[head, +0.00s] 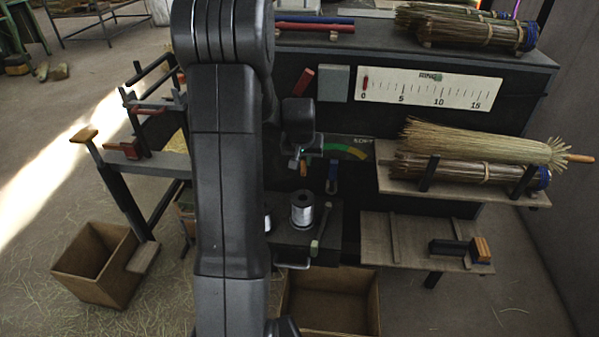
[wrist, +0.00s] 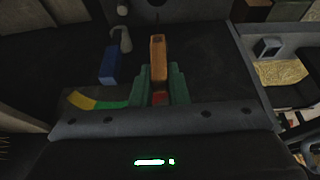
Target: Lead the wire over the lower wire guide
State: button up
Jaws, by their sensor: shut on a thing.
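My gripper (head: 298,160) is in front of the dark bench front, below the grey arm. In the wrist view, its green fingers (wrist: 161,82) are shut on an orange-brown wooden piece (wrist: 158,55), which points away from the wrist. The wooden piece also shows in the head view (head: 303,168). A spool of silvery wire (head: 302,210) stands upright below my gripper. I cannot make out a wire strand between the spool and my gripper. A small grey hooked part (wrist: 122,40) beside a blue block (wrist: 108,66) may be a wire guide; I cannot tell which.
A green-yellow gauge (head: 345,150) is just right of my gripper, with a blue handle (head: 332,178) below it. Brush bundles (head: 470,150) lie on a shelf at the right. An open box (head: 330,308) stands below the spool. My arm hides part of the bench.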

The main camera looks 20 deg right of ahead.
jog(key=shift+b+v, duration=0.95)
jog(key=shift+b, duration=1.2)
jog(key=shift+r, duration=0.7)
jog(key=w+a+r+p, duration=0.25)
jog(key=r+p, duration=0.35)
jog(key=r, duration=0.3)
jog(key=w+a+r+p, duration=0.2)
jog(key=w+r+p, duration=0.1)
jog(key=r+p, duration=0.5)
jog(key=w+a+r+p, duration=0.25)
jog(key=r+p, duration=0.25)
jog(key=r, duration=0.5)
jog(key=w+a+p, duration=0.2)
jog(key=w+a, duration=0.7)
notch_tip(320, 180, down, 22)
jog(key=b, duration=1.5)
jog(key=shift+s+d, duration=0.25)
jog(key=shift+d, duration=0.05)
